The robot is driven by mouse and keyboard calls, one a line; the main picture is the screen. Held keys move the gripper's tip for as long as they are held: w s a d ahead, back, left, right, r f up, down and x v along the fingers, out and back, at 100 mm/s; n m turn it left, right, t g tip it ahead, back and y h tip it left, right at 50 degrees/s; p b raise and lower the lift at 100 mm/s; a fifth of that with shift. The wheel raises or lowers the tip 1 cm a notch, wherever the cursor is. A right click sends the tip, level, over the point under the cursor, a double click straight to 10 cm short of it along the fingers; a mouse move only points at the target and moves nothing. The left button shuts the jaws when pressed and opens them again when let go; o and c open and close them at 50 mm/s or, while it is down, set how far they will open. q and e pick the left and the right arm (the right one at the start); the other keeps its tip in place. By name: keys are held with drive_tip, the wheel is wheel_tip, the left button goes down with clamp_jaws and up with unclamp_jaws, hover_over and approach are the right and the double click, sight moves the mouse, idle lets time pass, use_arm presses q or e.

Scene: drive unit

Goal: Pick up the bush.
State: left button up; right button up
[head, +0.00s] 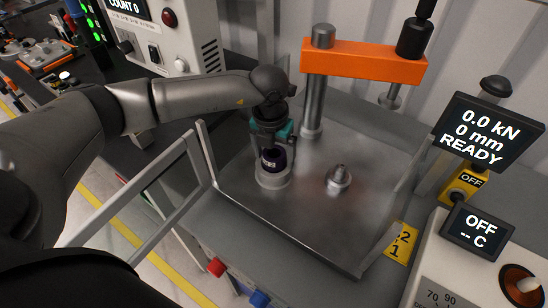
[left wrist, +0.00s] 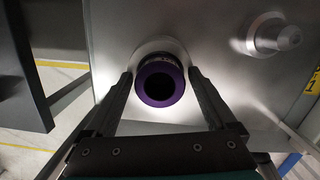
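The bush is a short dark purple ring with an open bore. In the head view the bush (head: 275,160) stands upright on a round grey holder (head: 272,181) on the press's metal plate. In the left wrist view the bush (left wrist: 160,101) shows end-on, its bore dark. My left gripper (head: 272,142) points down over it. In the left wrist view the fingers of the left gripper (left wrist: 160,76) are apart, one on each side of the bush, with narrow gaps; firm contact does not show. My right gripper is not in view.
A stepped metal post (head: 339,179) stands on the plate to the right. Behind is a steel column with an orange arm (head: 362,62). A guard frame (head: 128,187) is at the left, and a display reading READY (head: 487,130) at the right.

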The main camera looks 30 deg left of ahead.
use_arm(q)
drive_tip(key=c, duration=1)
drive_tip(key=shift+r, duration=0.1)
drive_tip(key=shift+c, duration=0.3)
drive_tip(key=shift+w+r, duration=0.1)
